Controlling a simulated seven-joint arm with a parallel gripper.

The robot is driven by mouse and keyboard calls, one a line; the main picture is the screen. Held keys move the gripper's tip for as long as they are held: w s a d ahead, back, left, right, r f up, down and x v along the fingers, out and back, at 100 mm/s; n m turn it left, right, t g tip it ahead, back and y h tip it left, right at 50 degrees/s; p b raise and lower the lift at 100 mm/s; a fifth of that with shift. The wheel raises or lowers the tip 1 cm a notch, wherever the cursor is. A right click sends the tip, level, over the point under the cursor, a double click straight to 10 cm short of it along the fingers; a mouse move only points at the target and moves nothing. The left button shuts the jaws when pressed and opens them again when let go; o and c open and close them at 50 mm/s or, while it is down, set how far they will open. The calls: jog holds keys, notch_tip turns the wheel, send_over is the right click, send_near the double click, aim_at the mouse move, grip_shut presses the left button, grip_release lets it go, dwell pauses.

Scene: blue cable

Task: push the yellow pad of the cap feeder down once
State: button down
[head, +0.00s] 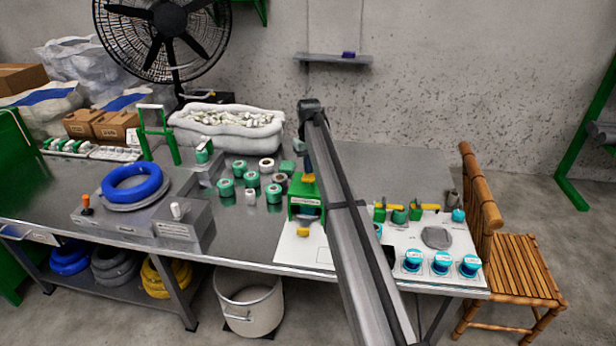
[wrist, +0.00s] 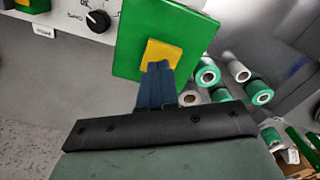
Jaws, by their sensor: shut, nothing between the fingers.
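The cap feeder is a green box (head: 306,206) standing on a white board near the front middle of the table. Its green top fills the upper middle of the wrist view (wrist: 132,50). The yellow pad (wrist: 163,50) sits on that top; in the head view my gripper (head: 308,172) is right above it and largely hides it. My gripper's blue fingers (wrist: 160,70) are shut and empty, with their tips overlapping the pad's near edge in the wrist view. I cannot tell whether they touch it.
A small yellow piece (head: 303,232) lies in front of the feeder. Several green and white spools (head: 250,180) stand left of it. A white panel with several teal-topped jars (head: 412,262) is to the right. A black knob (wrist: 97,21) shows in the wrist view.

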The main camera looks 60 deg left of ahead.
jog(key=shift+f, duration=1.6)
jog(key=shift+r, duration=3.55)
